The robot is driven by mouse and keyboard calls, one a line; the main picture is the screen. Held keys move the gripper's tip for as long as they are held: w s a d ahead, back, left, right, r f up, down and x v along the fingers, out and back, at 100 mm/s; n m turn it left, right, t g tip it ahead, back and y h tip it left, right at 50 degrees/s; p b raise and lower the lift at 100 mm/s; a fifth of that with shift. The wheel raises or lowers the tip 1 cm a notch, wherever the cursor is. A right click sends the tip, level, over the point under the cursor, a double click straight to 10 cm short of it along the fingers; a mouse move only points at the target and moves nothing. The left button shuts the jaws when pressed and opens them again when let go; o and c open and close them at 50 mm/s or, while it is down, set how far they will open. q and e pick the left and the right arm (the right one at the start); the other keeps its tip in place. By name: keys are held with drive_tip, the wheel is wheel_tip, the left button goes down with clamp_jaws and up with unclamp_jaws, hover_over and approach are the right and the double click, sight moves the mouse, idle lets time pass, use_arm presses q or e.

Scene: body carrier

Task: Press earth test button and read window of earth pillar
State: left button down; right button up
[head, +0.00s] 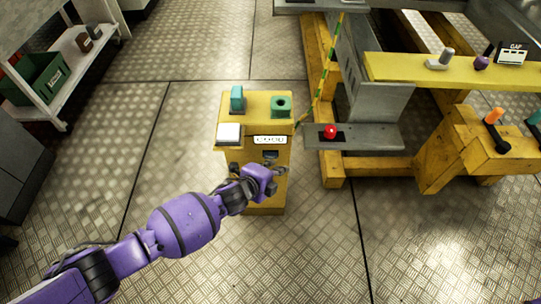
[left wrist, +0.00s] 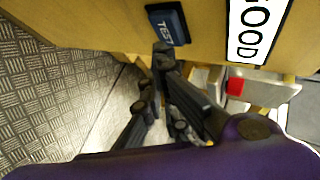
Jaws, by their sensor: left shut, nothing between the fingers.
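The earth pillar (head: 228,172) is a yellow box standing on the floor in the middle of the head view. Its white window (head: 270,140) sits near the top of the front face; in the left wrist view the window (left wrist: 257,28) reads GOOD. Below it is the dark blue test button (head: 270,155), marked TEST in the left wrist view (left wrist: 167,23). My left gripper (head: 281,171) is shut and empty in front of the pillar, just below the button. Its fingertips (left wrist: 162,50) appear close to the button; I cannot tell if they touch. My right gripper is not in view.
On the pillar top are a teal block (head: 237,98), a teal socket piece (head: 282,106) and a white pad (head: 229,133). A yellow-and-grey frame with a red knob (head: 329,131) stands close on the right. A shelf with a green crate (head: 42,85) is at left.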

use_arm(q)
drive_tip(key=shift+s, duration=0.1)
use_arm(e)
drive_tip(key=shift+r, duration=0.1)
use_arm(q)
drive_tip(key=s+p, duration=0.2)
drive_tip(key=s, duration=0.3)
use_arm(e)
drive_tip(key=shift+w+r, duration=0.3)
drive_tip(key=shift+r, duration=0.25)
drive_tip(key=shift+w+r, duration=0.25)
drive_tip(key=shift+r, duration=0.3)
use_arm(q)
drive_tip(key=shift+w, duration=0.1)
